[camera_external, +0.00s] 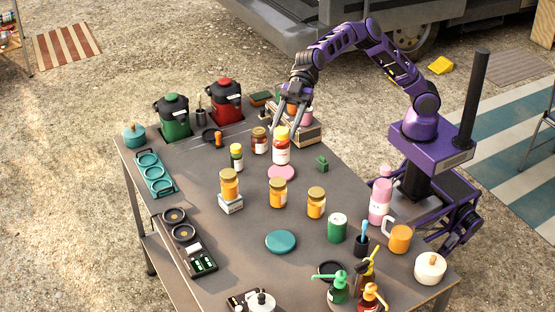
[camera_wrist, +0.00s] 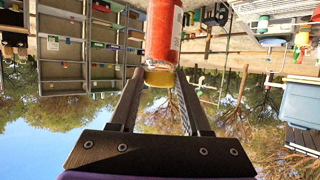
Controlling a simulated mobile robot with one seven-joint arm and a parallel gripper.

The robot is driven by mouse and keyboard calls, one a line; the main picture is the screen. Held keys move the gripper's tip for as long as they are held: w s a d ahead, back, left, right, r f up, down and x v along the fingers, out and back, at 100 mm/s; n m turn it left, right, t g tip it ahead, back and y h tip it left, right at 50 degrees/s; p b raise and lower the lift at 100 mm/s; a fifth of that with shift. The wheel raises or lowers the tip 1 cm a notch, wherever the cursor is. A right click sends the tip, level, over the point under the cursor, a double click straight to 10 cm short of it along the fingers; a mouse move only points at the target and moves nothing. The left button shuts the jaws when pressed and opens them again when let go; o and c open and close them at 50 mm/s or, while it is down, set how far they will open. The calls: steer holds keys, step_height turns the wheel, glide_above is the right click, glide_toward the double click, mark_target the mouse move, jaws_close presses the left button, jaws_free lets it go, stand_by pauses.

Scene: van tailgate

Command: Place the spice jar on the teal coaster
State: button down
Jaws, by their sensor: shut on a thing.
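The spice jar (camera_external: 281,153), red with a white label and a yellow lid, is upright near the back middle of the table. My gripper (camera_external: 285,127) reaches down from above and is shut on it near the lid. In the wrist view the red jar (camera_wrist: 163,32) and its yellow lid show between my fingertips (camera_wrist: 160,80). The jar's base appears just behind the pink coaster; I cannot tell whether it touches the table. The teal coaster (camera_external: 281,241) is a round, empty disc nearer the front middle of the table.
A pink coaster (camera_external: 281,173) and amber jars (camera_external: 278,194) and (camera_external: 316,204) stand between the spice jar and teal coaster. Another jar (camera_external: 229,184) sits on a white box (camera_external: 231,205). A green can (camera_external: 337,229) is right of the teal coaster; pump bottles (camera_external: 338,289) are in front.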

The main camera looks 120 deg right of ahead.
step_height(320, 180, down, 30)
steer(key=shift+r+b, duration=0.1)
steer(key=shift+b, duration=0.5)
steer(key=shift+c, duration=1.8)
jaws_free()
steer(key=shift+r, duration=0.1)
steer(key=p+v, duration=0.1)
steer(key=v, duration=1.1)
steer(key=shift+a, duration=0.1)
